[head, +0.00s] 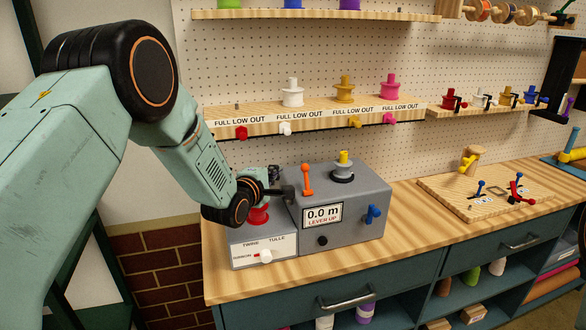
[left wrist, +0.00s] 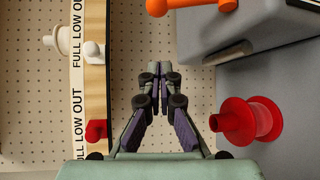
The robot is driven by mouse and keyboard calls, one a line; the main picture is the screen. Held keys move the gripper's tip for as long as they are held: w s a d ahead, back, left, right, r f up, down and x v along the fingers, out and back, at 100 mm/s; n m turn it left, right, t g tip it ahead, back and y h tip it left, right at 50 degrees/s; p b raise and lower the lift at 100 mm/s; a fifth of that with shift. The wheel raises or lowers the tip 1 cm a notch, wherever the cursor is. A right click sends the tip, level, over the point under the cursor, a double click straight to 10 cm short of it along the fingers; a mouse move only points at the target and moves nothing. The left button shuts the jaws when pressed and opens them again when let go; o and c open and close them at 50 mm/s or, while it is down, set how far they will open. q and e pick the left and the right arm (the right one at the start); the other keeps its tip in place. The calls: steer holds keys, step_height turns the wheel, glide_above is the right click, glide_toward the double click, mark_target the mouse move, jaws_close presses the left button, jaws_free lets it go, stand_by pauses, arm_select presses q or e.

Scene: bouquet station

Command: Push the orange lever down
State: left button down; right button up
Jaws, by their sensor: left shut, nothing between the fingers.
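The orange lever (head: 307,180) stands upright on top of the grey machine (head: 360,205), whose display reads 0.0 m and LEVER UP. In the left wrist view the lever (left wrist: 195,6) shows at the top edge, right of centre. My left gripper (head: 290,191) is just left of the lever in the head view, low over the machine's left part. In the left wrist view the left gripper (left wrist: 160,70) is shut with its fingertips together and nothing between them. A gap shows between the fingertips and the lever there. My right gripper is not in view.
A red spool (head: 258,214) sits below my left wrist. A shelf (head: 270,123) with several spools runs behind. A wooden board (head: 475,200) with small tools lies to the right.

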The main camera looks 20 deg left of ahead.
mark_target(306, 177)
arm_select(q)
steer(key=w+d, duration=0.1)
steer(key=d+p, duration=0.1)
steer(key=w+d+p, duration=0.1)
steer(key=d, duration=0.1)
steer(key=shift+w+d+r, duration=0.1)
steer(key=shift+w+r, duration=0.05)
steer(key=shift+w, duration=0.2)
stand_by(0.3)
steer(key=shift+w+f, duration=0.1)
steer(key=shift+f, duration=0.15)
